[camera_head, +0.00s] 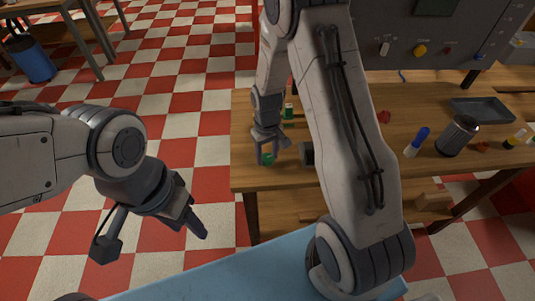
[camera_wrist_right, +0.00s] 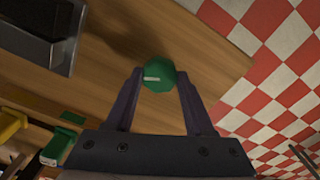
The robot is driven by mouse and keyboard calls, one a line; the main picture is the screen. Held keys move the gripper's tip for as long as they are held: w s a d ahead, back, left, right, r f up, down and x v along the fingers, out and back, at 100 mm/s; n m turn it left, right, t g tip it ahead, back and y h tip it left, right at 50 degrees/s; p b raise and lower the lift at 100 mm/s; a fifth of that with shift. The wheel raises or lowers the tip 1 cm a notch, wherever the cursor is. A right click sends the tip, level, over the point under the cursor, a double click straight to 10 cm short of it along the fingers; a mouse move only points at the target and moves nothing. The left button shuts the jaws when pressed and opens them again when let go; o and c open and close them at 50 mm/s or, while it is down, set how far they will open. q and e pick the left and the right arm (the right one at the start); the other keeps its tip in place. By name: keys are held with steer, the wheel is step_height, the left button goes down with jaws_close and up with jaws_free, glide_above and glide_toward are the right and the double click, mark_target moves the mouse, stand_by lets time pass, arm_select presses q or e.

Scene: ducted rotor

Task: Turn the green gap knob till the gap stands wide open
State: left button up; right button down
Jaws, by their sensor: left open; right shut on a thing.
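The green gap knob (camera_wrist_right: 160,74) is a faceted knob with a short white mark on its face, and the mark points left in the right wrist view. It also shows in the head view (camera_head: 267,158) near the left end of the wooden table. My right gripper (camera_head: 267,153) reaches down over it, and in the right wrist view its two fingertips (camera_wrist_right: 160,72) close on the knob from both sides. My left gripper (camera_head: 192,218) is open and empty, over the floor left of the table.
The wooden table (camera_head: 265,178) also holds a green-topped part (camera_head: 288,111), a dark round part (camera_head: 307,152), a blue-and-white item (camera_head: 416,142), a dark metallic cup (camera_head: 458,136) and a grey tray (camera_head: 482,110). A grey panel with knobs (camera_head: 400,50) stands behind.

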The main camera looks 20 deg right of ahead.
mark_target(267, 157)
steer(key=m, duration=0.3)
steer(key=shift+m, duration=2.1)
steer(key=shift+c, duration=1.3)
jaws_free()
steer(key=shift+r, duration=0.15)
step_height(267, 157, up, 10)
steer(key=b, duration=0.1)
steer(key=shift+r, duration=0.1)
